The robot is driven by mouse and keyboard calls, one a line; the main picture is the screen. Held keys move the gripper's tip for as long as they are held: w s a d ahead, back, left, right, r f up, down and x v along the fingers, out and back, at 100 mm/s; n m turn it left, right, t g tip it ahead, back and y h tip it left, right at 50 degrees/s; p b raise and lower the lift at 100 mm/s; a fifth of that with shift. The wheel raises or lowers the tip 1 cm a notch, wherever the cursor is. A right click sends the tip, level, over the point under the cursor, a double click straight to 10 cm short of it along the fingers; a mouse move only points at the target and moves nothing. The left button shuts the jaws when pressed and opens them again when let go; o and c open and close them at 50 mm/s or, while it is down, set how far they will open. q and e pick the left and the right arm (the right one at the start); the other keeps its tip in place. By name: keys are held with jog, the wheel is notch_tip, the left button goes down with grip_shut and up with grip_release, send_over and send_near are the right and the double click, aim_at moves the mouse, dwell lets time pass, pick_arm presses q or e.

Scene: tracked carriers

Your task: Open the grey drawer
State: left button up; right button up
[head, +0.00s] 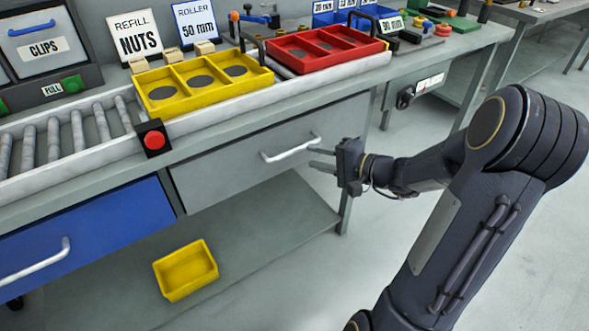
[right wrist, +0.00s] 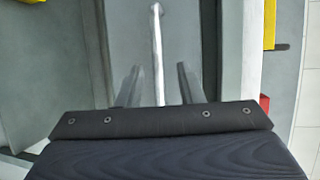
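The grey drawer (head: 225,168) is under the bench top, to the right of a blue drawer, and its front looks flush with the bench. Its pale bar handle (head: 290,149) is on the front. My right gripper (head: 311,158) is open just to the right of the handle's right end, fingers pointing at the drawer. In the right wrist view the handle (right wrist: 157,45) lines up between the two parted fingers (right wrist: 157,72). I cannot tell whether the fingertips reach around the bar; they are not closed on it. My left gripper is not in view.
A blue drawer (head: 85,240) with a pale handle is at the left. A yellow bin (head: 185,270) is on the lower shelf. A yellow tray (head: 205,84), a red tray (head: 322,50) and a red button (head: 154,140) are above. The floor (head: 310,285) in front is clear.

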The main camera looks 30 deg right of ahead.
aim_at(297, 151)
jog(key=x, duration=0.5)
jog(key=d+x, duration=0.1)
jog(key=x, duration=0.1)
jog(key=shift+w+a+f, duration=0.25)
jog(key=shift+w+f, duration=0.05)
jog(key=shift+w, duration=0.25)
grip_shut()
